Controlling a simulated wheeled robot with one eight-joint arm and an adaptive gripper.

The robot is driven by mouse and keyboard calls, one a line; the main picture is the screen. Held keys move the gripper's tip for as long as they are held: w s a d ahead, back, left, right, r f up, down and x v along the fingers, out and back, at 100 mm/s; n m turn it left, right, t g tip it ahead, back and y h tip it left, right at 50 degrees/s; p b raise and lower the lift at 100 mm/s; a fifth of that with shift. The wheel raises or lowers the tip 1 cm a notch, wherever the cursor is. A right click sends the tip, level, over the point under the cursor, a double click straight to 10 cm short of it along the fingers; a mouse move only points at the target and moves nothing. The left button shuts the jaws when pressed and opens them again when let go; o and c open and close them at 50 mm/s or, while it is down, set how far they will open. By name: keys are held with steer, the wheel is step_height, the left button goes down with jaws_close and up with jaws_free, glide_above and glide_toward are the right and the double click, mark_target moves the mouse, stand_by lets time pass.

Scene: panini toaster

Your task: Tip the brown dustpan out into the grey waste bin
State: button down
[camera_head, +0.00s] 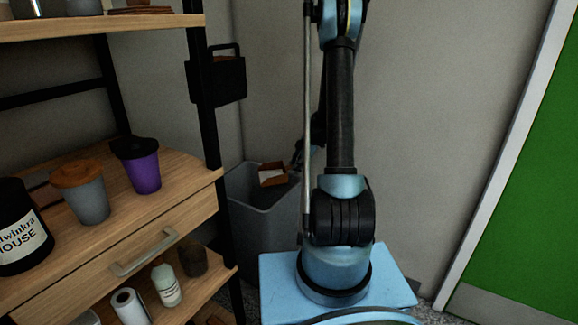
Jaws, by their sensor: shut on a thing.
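The brown dustpan (272,174) is over the opening of the grey waste bin (268,226), near its back rim. A pale area shows inside the dustpan; I cannot tell whether it is contents or its inner face. My gripper (296,161) is just right of the dustpan and shut on it, and is partly hidden behind my own arm. The bin stands on the floor between the shelf and my arm. Its inside bottom is hidden, and my arm covers its right side.
A wooden shelf unit (170,200) with a black post stands close on the left, holding a purple cup (141,171), a grey cup (83,192) and bottles. A black holder (217,79) hangs on its post. A green door (530,180) is at right.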

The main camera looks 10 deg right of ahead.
steer(key=shift+w, duration=0.2)
steer(key=shift+a, duration=0.3)
steer(key=shift+a+n, duration=0.1)
steer(key=shift+n, duration=0.2)
steer(key=shift+h, duration=0.6)
steer(key=shift+a, duration=0.1)
